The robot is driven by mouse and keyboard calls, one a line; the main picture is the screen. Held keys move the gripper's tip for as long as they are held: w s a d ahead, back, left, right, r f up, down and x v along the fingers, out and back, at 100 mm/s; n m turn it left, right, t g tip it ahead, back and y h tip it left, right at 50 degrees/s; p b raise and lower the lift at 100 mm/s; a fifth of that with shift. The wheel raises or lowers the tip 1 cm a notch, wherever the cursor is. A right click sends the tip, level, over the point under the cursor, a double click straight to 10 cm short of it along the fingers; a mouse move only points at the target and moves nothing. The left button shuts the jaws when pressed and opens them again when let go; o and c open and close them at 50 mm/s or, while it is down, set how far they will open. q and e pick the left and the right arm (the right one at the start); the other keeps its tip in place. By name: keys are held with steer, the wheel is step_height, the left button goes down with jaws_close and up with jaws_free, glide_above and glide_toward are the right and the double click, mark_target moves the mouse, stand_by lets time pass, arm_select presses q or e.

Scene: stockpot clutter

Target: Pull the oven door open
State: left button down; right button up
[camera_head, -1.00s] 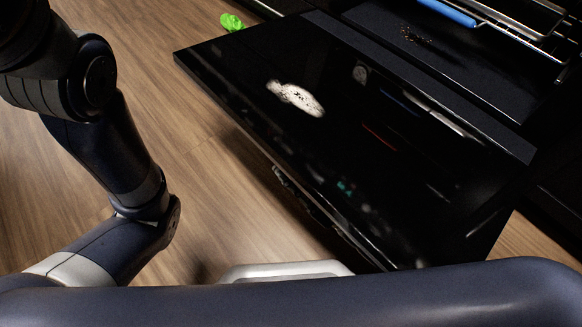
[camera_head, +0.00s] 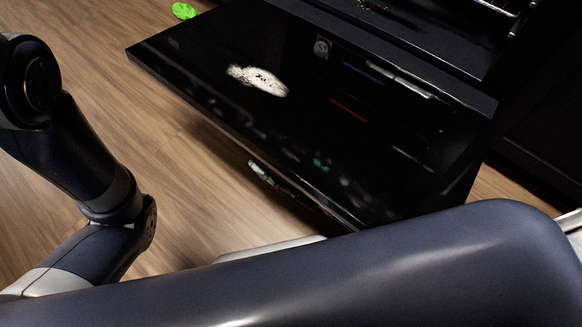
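The oven door (camera_head: 330,120) is folded down and lies nearly flat, its glossy black inner face up. It spans the upper middle of the head view. What seems to be part of my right gripper (camera_head: 268,176) shows as a small dark and metallic shape below the door's near edge. Its fingers are mostly hidden under the door, so I cannot tell whether they are open or shut, or touch the door or its handle. The handle does not show clearly. My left gripper is out of view; only its arm shows at left.
The oven's dark opening (camera_head: 420,38) is at the top right, with part of a metal rack (camera_head: 497,7). A bright green object (camera_head: 185,10) lies on the wooden floor (camera_head: 130,110) at the top left. My large arm link fills the foreground. Floor left of the door is clear.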

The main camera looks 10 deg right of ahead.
steer(key=v, duration=1)
